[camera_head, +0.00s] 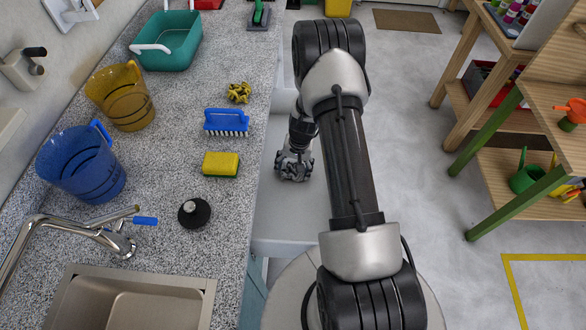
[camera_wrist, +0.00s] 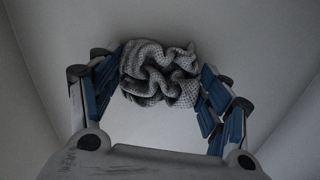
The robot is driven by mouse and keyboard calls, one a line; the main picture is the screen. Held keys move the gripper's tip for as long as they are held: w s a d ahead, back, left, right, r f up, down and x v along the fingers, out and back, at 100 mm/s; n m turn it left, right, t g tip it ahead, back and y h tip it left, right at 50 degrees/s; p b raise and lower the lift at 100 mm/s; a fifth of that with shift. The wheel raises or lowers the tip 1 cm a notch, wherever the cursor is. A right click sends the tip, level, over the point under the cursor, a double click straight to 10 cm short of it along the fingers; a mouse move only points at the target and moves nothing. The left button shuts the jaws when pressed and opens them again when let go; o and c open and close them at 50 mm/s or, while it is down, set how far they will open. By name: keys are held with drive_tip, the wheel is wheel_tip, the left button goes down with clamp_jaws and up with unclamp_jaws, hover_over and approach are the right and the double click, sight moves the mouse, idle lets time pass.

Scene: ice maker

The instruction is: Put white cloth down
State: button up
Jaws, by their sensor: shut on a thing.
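The white cloth (camera_wrist: 160,78) shows in the wrist view as a crumpled, knitted bundle, greyish in the dim light. My gripper (camera_wrist: 162,82) has its blue-padded fingers on both sides of it and is shut on it. In the head view my gripper (camera_head: 294,168) points down into what looks like an open white drawer (camera_head: 292,218) at the counter's front edge. The cloth is hidden there beneath the gripper. Pale walls surround the cloth in the wrist view. I cannot tell whether it touches the bottom.
The speckled counter (camera_head: 190,110) holds a blue brush (camera_head: 226,120), a yellow sponge (camera_head: 221,164), a black round stopper (camera_head: 194,211), a blue jug (camera_head: 80,165) and a teal basin (camera_head: 168,40). A sink (camera_head: 140,300) is at front left. Wooden shelving (camera_head: 520,110) stands right, across open floor.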

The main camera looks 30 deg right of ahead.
drive_tip(key=shift+f, duration=0.15)
drive_tip(key=o, duration=0.7)
wheel_tip(320, 180, up, 13)
drive_tip(key=d+p, duration=0.1)
drive_tip(key=p, duration=0.3)
drive_tip(key=s+a+r+n+t, duration=0.1)
drive_tip(key=s+a+r, duration=0.15)
drive_tip(key=r, duration=0.55)
drive_tip(key=s+a+r+n, duration=0.2)
drive_tip(key=a+r, duration=0.2)
drive_tip(key=r, duration=0.4)
drive_tip(key=s+a+r+n+t, duration=0.15)
drive_tip(key=a+r, duration=0.25)
drive_tip(key=r, duration=0.4)
drive_tip(key=s+a+r+n, duration=0.2)
drive_tip(key=s+a+r, duration=0.1)
drive_tip(key=s, duration=0.6)
drive_tip(key=s+a+r+n+t+h, duration=0.1)
drive_tip(key=s+a+r, duration=0.2)
drive_tip(key=s+r, duration=0.3)
drive_tip(key=s, duration=0.3)
drive_tip(key=shift+s+a+r+n, duration=0.15)
drive_tip(key=shift+s+n, duration=0.15)
drive_tip(key=shift+n, duration=0.05)
